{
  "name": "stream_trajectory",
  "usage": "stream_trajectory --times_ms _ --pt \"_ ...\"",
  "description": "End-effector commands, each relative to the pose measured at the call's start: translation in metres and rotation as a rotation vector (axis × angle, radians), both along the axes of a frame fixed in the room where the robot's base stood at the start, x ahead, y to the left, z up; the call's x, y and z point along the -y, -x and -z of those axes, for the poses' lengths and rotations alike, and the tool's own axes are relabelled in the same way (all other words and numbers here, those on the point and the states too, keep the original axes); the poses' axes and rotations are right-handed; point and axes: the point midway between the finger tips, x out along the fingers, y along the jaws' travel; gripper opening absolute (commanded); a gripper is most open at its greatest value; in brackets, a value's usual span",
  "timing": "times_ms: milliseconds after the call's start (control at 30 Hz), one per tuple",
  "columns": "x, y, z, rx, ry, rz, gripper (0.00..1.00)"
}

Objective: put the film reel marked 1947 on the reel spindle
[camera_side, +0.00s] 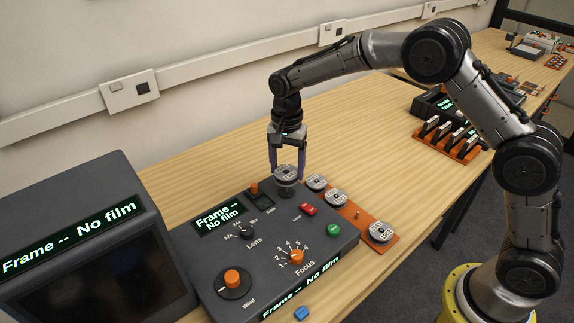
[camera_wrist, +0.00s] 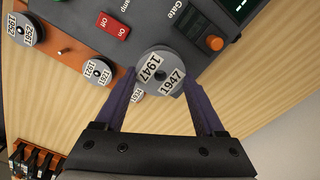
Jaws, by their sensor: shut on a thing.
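My gripper (camera_side: 287,165) has its two purple fingers shut on the grey film reel marked 1947 (camera_wrist: 162,76). The reel (camera_side: 286,174) is at the back right corner of the dark film viewer (camera_side: 330,235), and its label faces up. A grey round shape shows just under the reel in the side view. I cannot tell whether it is part of the reel or a spindle, nor whether the reel touches the viewer. No bare reel spindle is clearly visible on the viewer; the reel may hide it.
An orange rack (camera_side: 362,220) beside the viewer holds other reels, including 1921 (camera_wrist: 97,71) and 1952 (camera_wrist: 25,30), and a bare orange peg (camera_wrist: 63,51). A monitor (camera_side: 80,245) stands at left. A blue block (camera_side: 301,313) lies in front.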

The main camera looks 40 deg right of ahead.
Motion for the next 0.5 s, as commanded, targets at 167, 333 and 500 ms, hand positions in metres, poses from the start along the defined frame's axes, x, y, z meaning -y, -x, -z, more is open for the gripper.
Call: stream_trajectory --times_ms 167,333,500 --pt "0.0 -0.0002 -0.0006 0.001 -0.001 0.0 0.15" --pt "-0.0001 -0.0002 0.0014 0.001 -0.001 0.0 0.15" --pt "0.0 -0.0001 0.0082 0.0 0.0 0.0 0.15"
